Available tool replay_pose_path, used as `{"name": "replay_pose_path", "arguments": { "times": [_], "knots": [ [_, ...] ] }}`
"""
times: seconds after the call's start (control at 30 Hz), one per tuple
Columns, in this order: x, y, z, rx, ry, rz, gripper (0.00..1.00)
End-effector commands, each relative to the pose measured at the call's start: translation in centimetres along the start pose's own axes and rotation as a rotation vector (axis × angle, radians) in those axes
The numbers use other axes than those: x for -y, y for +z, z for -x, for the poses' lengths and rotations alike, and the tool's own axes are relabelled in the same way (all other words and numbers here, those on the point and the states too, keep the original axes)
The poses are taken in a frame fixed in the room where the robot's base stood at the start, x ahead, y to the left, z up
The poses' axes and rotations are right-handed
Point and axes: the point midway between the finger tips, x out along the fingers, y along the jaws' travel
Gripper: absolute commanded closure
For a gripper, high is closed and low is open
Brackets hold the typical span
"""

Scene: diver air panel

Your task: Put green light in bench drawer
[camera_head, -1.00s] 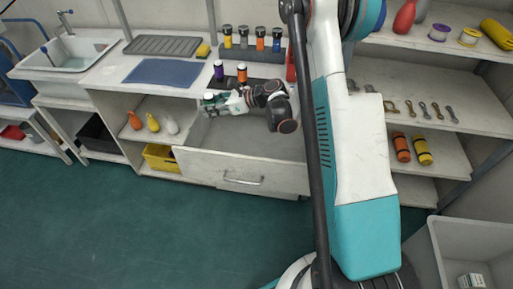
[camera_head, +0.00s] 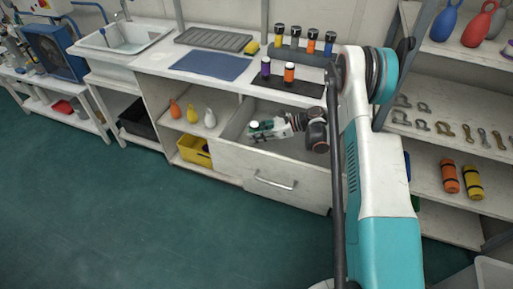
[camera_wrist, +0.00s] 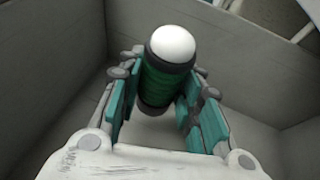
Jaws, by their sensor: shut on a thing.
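The green light (camera_wrist: 166,80) is a cylinder with dark ends and a white dome on top. My gripper (camera_wrist: 160,95) is shut on it, with teal finger pads on both sides of the light in the wrist view. In the head view my gripper (camera_head: 268,128) and the light's white dome (camera_head: 253,125) are inside the open bench drawer (camera_head: 265,172). Grey drawer walls surround the light in the wrist view. I cannot tell whether the light touches the drawer floor.
Purple (camera_head: 266,68) and orange (camera_head: 289,72) lights stand on a dark mat above the drawer, with several more in a rack behind. A shelf with bottles (camera_head: 193,114) and a yellow bin (camera_head: 194,149) lies left of the drawer. Shelves stand at right.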

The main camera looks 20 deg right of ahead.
Motion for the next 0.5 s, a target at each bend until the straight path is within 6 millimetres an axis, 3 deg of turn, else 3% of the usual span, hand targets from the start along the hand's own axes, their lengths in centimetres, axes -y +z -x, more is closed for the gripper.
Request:
{"name": "replay_pose_path", "arguments": {
  "times": [0.1, 0.33, 0.5],
  "knots": [
    [0.0, -1.6, -0.7, 0.001, 0.000, 0.000, 0.96],
    [0.0, -2.8, -1.2, 0.000, 0.000, 0.000, 0.96],
    [0.0, -5.2, -2.2, 0.000, 0.000, 0.000, 0.96]
  ]
}}
